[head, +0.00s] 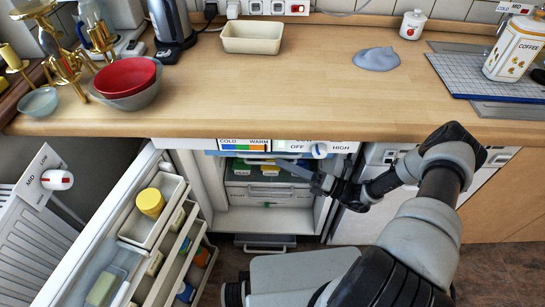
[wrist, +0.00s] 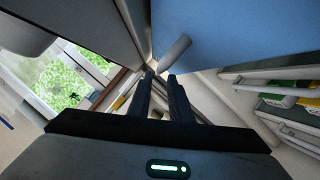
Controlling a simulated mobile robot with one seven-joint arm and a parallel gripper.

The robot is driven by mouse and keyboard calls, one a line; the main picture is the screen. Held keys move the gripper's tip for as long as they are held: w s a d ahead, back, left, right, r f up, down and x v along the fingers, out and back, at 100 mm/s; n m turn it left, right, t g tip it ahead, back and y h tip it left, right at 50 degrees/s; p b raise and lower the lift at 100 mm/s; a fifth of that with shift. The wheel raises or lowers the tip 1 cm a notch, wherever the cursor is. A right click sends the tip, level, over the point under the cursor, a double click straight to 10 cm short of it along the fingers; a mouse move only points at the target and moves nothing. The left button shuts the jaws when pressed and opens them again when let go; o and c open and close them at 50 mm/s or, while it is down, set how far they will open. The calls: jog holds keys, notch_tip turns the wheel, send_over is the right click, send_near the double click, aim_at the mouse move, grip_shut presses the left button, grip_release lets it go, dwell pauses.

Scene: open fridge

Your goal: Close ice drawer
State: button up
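The open fridge (head: 215,190) stands under the counter. Near its top is an upper compartment (head: 262,168) with green and yellow items in it, seemingly the ice drawer; its front is partly hidden and I cannot tell how far out it is. My gripper (head: 318,182) is at the right side of the fridge opening, pointing left, close to a thin grey-blue piece (head: 292,168). In the wrist view the two dark fingers (wrist: 160,77) stand apart with nothing seen held. A pale rounded bar (wrist: 174,53) lies just beyond the fingertips, beside a large blue panel (wrist: 235,35); contact is unclear.
White drawers (head: 268,192) sit lower inside. The counter (head: 250,95) overhangs the fridge. Wire shelves (wrist: 285,75) show at right in the wrist view.

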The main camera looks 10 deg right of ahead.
aim_at(264, 156)
jog(key=x, duration=0.7)
jog(key=shift+a+r, duration=0.1)
jog(key=shift+a, duration=0.15)
grip_shut()
